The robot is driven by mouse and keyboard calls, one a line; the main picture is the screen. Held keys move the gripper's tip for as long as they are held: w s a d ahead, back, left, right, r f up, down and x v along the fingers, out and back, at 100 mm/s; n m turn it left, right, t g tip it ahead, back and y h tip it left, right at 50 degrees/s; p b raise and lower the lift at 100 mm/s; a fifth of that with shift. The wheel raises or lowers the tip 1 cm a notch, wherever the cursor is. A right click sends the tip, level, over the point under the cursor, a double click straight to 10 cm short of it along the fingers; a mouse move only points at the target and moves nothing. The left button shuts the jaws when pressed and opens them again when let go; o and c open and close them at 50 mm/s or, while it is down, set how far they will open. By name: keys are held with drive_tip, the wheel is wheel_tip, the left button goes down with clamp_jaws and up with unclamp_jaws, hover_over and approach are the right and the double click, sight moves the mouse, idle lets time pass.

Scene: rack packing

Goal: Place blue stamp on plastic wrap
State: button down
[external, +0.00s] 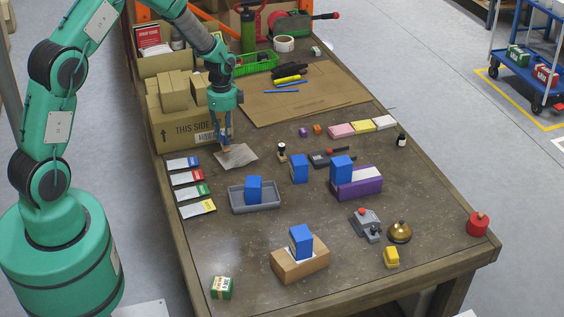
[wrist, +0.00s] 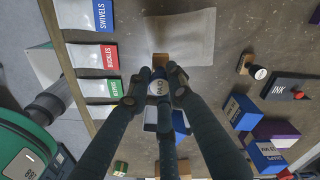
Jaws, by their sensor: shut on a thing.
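My gripper (external: 226,144) is shut on a stamp, the blue stamp (wrist: 158,87), with a round top marked PAID and a tan wooden block. In the wrist view its fingers (wrist: 160,88) close around the top. The plastic wrap (external: 240,157) is a flat, pale grey sheet on the table. It also shows in the wrist view (wrist: 182,34). The stamp's block overlaps the wrap's near-left edge in the wrist view; whether it touches the sheet I cannot tell. A second stamp (external: 282,149) with a dark handle stands to the right of the wrap.
An ink pad (external: 320,160) lies right of the second stamp. Labelled packets (external: 187,177) line the left edge. A grey tray (external: 234,198) holding a blue box is in front. A cardboard box (external: 168,130) stands close behind my gripper. Bare table lies between the wrap and tray.

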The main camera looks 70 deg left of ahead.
drive_tip(key=w, duration=0.1)
drive_tip(key=w+a, duration=0.2)
drive_tip(key=w, duration=0.1)
drive_tip(key=shift+a+f, duration=0.2)
drive_tip(key=shift+a, duration=0.05)
drive_tip(key=shift+f+b, duration=0.3)
drive_tip(key=shift+f, duration=1.45)
drive_tip(key=shift+f, duration=0.1)
drive_tip(key=c, duration=1.6)
unclamp_jaws()
drive_tip(key=shift+o, duration=0.2)
wheel_tip(320, 180, up, 12)
drive_tip(key=p, duration=0.1)
